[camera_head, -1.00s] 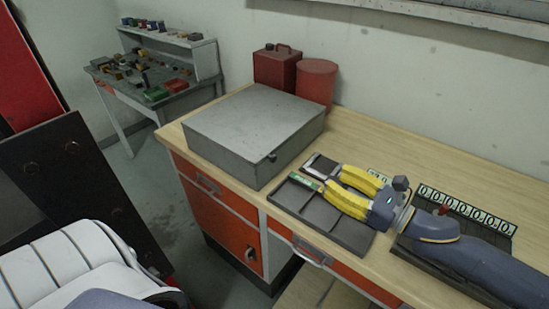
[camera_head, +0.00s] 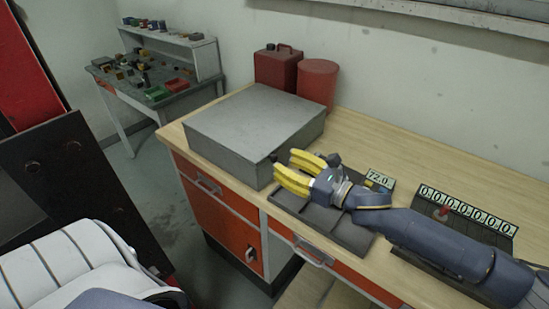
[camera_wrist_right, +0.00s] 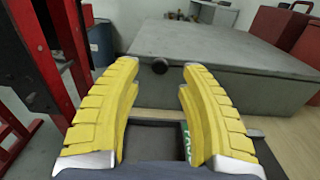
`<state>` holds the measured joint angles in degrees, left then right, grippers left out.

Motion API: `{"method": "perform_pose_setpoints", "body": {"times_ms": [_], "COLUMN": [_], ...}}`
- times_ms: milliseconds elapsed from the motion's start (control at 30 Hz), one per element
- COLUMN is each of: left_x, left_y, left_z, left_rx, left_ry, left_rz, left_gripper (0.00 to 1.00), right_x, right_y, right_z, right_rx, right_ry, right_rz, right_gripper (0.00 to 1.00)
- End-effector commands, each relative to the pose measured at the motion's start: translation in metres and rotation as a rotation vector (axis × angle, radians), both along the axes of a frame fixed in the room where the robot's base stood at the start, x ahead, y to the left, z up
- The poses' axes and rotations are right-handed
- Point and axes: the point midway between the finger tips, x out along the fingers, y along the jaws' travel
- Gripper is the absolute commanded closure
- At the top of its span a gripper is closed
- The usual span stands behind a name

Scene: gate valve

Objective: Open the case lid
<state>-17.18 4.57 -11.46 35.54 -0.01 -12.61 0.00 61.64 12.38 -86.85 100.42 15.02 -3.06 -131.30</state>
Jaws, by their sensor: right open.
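The grey metal case (camera_head: 255,120) stands on the workbench with its lid shut. My left gripper is not in view.
A dark divided tray (camera_head: 345,235) lies under my right gripper. A panel with number tiles (camera_head: 465,208) is at right. A red canister (camera_head: 277,68) and red drum (camera_head: 317,84) stand behind the case. The bench top (camera_head: 400,150) behind my arm is clear.

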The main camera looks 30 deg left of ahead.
Motion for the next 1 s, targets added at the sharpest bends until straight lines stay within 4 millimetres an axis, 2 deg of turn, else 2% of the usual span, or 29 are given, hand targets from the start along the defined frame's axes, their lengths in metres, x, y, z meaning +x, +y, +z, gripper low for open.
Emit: {"method": "perform_pose_setpoints", "body": {"times_ms": [100, 300, 500, 833, 1000], "left_x": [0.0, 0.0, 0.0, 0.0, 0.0], "left_y": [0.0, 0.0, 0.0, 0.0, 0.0], "left_z": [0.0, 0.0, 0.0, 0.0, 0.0], "left_rx": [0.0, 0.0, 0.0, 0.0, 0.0], "left_ry": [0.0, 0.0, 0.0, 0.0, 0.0], "left_rz": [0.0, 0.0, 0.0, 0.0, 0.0], "left_gripper": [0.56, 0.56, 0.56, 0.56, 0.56], "right_x": [0.001, 0.003, 0.004, 0.004, 0.004], "right_y": [0.017, 0.035, 0.043, 0.044, 0.043], "right_z": [0.0, 0.0, 0.0, 0.0, 0.0], "right_rx": [0.0, 0.0, 0.0, 0.0, 0.0], "right_ry": [0.0, 0.0, -0.001, -0.001, 0.0], "right_rz": [0.0, 0.0, 0.0, 0.0, 0.0], "right_gripper": [0.58, 0.58, 0.58, 0.57, 0.77]}}
